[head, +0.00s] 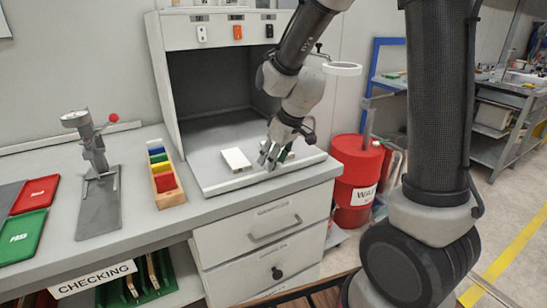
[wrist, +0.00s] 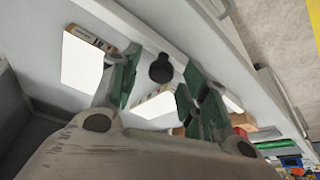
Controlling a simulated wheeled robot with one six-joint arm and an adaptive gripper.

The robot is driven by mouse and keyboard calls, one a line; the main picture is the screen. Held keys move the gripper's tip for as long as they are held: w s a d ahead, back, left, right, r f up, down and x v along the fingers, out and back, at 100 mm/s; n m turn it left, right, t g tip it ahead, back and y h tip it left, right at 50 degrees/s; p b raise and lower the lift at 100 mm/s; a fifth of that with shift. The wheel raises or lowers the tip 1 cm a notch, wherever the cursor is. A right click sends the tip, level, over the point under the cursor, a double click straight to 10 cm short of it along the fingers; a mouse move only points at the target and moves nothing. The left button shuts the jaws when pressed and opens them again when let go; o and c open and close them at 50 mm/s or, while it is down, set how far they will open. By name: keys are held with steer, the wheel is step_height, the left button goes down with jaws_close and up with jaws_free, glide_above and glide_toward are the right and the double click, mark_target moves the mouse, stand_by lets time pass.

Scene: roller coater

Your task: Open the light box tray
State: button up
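The light box (head: 212,75) is a grey booth standing on the bench, with a dark interior. Its pale tray (head: 214,180) forms the floor, with the front rim near the bench's front edge. My gripper (head: 272,160) points down over the right front part of the tray. In the wrist view, the green-padded fingers of my gripper (wrist: 160,84) are apart. A round black knob (wrist: 160,68) on the tray's pale rim shows between them, with visible gaps on both sides. Contact cannot be told. The knob is not discernible in the head view.
A wooden rack of coloured blocks (head: 165,182) and a metal stand (head: 94,150) are further left. Drawers (head: 265,230) are below. A red drum (head: 355,175) stands right of the bench.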

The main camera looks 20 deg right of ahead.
steer(key=v, duration=1.2)
steer(key=s+d+r+m+h, duration=0.1)
steer(key=s+d+m, duration=0.2)
steer(key=s+d, duration=0.3)
steer(key=s+d+r+m+h, duration=0.1)
steer(key=s+d, duration=0.4)
steer(key=s, duration=0.9)
steer(key=shift+d+r+m+t+h, duration=0.35)
steer(key=shift+r+m, duration=0.4)
steer(key=shift+m, duration=0.65)
